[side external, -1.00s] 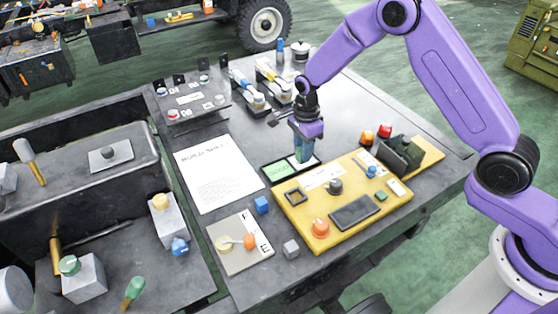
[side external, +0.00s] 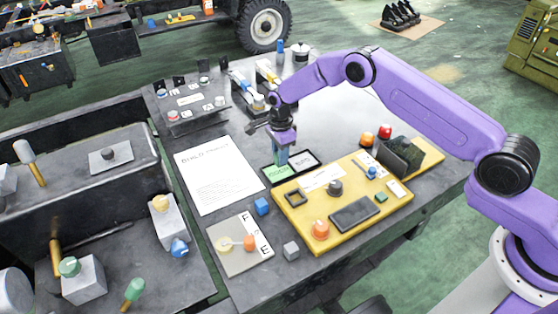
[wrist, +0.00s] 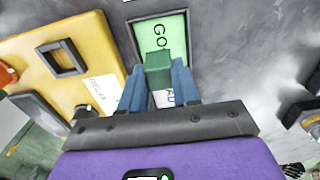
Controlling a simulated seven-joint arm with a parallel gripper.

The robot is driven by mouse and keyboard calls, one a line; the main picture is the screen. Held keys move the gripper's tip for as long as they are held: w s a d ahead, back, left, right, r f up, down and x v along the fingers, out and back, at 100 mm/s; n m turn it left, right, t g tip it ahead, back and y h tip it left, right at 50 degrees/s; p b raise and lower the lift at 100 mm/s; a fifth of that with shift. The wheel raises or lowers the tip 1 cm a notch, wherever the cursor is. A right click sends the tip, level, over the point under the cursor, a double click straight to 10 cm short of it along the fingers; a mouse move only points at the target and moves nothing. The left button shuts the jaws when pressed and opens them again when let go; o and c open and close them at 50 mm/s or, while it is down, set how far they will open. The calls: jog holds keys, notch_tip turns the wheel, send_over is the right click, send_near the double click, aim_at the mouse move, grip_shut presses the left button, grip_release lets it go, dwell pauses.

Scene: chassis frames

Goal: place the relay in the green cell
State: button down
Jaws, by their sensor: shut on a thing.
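My gripper (wrist: 160,76) is shut on a green block (wrist: 158,66), which I take to be the relay. The block juts out between the blue fingers in the wrist view. In the side view my gripper (side external: 282,158) points down at the black-rimmed two-cell tray (side external: 319,168). The block is over the green cell (wrist: 163,32), which carries letters starting "GO" and also shows in the side view (side external: 274,174). The pale cell (side external: 302,160) lies beside it. Whether the block touches the cell floor I cannot tell; the fingers hide it in the side view.
A yellow board (side external: 287,211) with a square frame (side external: 296,197), knobs and a dark upright part (side external: 398,155) stands close in front of the tray. A printed sheet (side external: 215,178) lies to the left. The table behind is partly clear.

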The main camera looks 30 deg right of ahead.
jog(key=shift+w+f, duration=0.2)
jog(key=shift+f, duration=1.6)
jog(key=shift+f, duration=0.15)
jog(key=c, duration=0.8)
grip_release()
notch_tip(320, 180, up, 12)
jog(key=shift+r, duration=0.15)
